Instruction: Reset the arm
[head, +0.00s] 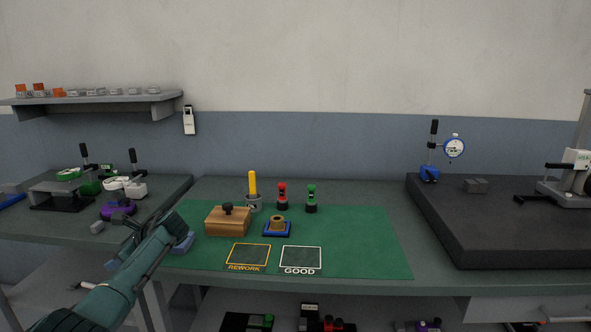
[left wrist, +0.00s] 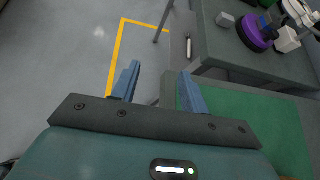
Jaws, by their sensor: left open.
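My left arm (head: 118,288) reaches in from the bottom left of the head view. Its gripper (head: 150,254) is at the front left edge of the table, beside the left edge of the green mat (head: 360,245). In the left wrist view the two blue fingers of the left gripper (left wrist: 160,88) stand apart with nothing between them. The floor and the table's front edge show beyond them. My right arm and gripper are not in view.
On the mat are a wooden box (head: 228,222), a blue-edged block with a brass part (head: 277,228), and REWORK (head: 248,256) and GOOD (head: 301,258) squares. Red (head: 282,197) and green (head: 311,200) handled tools stand behind. A dark slab (head: 500,230) is right.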

